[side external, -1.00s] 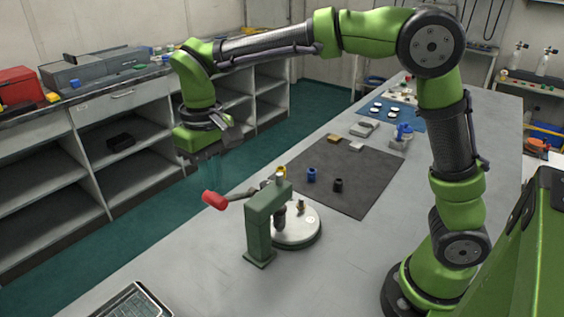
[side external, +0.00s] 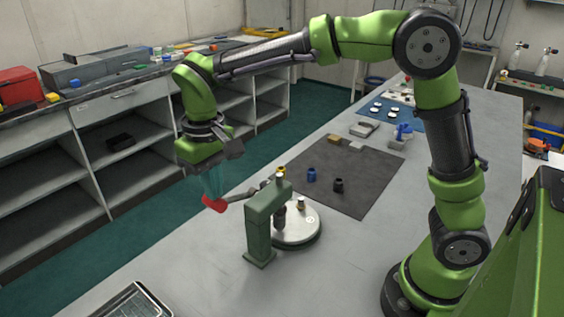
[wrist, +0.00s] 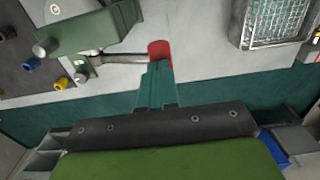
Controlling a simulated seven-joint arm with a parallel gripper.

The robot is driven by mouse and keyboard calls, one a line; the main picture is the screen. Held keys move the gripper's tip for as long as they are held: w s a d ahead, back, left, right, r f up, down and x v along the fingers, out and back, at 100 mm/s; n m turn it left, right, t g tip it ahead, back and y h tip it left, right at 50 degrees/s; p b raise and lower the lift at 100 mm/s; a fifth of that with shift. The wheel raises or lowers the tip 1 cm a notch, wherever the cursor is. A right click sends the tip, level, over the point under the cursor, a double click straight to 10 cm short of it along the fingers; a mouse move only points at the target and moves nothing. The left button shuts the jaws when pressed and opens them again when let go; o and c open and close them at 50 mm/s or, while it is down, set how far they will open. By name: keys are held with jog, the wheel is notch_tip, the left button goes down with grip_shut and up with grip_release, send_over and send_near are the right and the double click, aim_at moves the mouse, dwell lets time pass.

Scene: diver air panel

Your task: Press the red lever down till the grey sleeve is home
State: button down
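The red lever grip (side external: 214,204) is at the left end of a grey rod on the green press (side external: 258,225). It also shows in the wrist view (wrist: 159,47), just beyond my fingertips. My gripper (side external: 213,196) is over the red grip, its teal fingers together with nothing between them. The fingertips appear to touch the grip from above; the exact contact is hard to see. A dark grey cylindrical part (side external: 280,216) shows under the press head, over the round pale plate (side external: 300,236). I cannot tell whether it is the sleeve or how far it is seated.
A dark mat (side external: 350,180) behind the press holds a blue part (side external: 312,174) and a black part (side external: 338,185). A wire-mesh tray (side external: 135,303) lies at the near table edge. The bench around the press base is mostly clear. Shelves (side external: 140,160) stand across the floor gap.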

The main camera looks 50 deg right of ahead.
jog(key=shift+f, duration=0.15)
jog(key=shift+a+f, duration=0.25)
jog(key=shift+f, duration=0.6)
jog(key=shift+a+f, duration=0.15)
jog(key=shift+f, duration=0.5)
